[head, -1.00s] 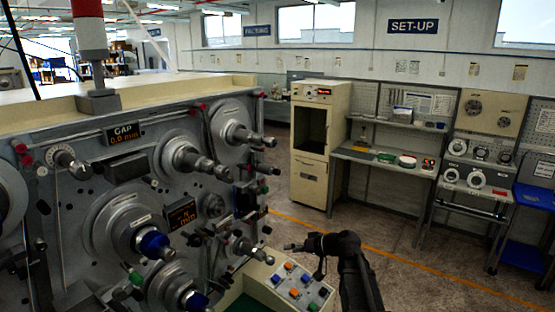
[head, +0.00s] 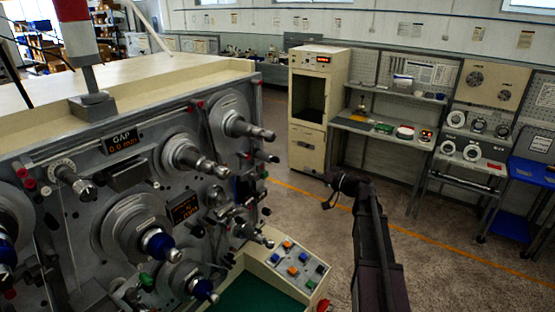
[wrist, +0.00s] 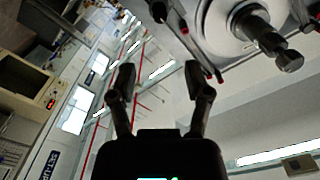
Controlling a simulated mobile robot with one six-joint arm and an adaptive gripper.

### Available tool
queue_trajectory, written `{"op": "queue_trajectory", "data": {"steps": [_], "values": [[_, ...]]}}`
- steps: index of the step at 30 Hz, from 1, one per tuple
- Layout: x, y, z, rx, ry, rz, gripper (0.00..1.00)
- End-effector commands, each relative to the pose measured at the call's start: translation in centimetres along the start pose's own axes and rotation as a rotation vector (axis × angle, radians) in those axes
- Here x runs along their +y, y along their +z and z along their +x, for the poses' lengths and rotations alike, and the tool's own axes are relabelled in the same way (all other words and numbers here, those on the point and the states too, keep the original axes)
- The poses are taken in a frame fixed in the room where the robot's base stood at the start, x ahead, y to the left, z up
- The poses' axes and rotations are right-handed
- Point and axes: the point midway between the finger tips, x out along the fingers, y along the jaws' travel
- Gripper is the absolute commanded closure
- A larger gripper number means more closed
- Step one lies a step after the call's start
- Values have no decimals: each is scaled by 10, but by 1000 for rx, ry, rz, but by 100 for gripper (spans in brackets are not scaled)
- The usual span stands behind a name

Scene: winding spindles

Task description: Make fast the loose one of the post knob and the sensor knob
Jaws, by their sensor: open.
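My gripper (wrist: 158,82) is open and empty in the wrist view, its two fingers apart with nothing between them. Beyond its right finger is a large grey spindle disc (wrist: 215,25) with a stub shaft (wrist: 288,60). In the head view my dark arm stands right of the winding machine (head: 130,165); the fingers are not clear there. Small knobs and rods sit on the machine's face, such as a green knob (head: 146,280) and a dark sensor-like bracket (head: 215,222). I cannot tell which are the post knob and the sensor knob, or which is loose.
Several spindles, such as one at upper right (head: 237,122), jut from the machine. A button console (head: 290,270) stands at its lower right. A beige cabinet (head: 308,143) and workbench (head: 385,135) stand behind. The floor (head: 455,265) at right is clear.

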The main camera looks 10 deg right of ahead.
Motion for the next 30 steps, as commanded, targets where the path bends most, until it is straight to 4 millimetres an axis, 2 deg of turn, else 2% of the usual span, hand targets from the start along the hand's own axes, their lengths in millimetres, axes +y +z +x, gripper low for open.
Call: {"op": "queue_trajectory", "data": {"steps": [8,14,30], "values": [[0,0,4,-2,-1,0,37],[0,0,19,-3,-2,0,37],[0,0,98,-4,-3,0,37]]}}
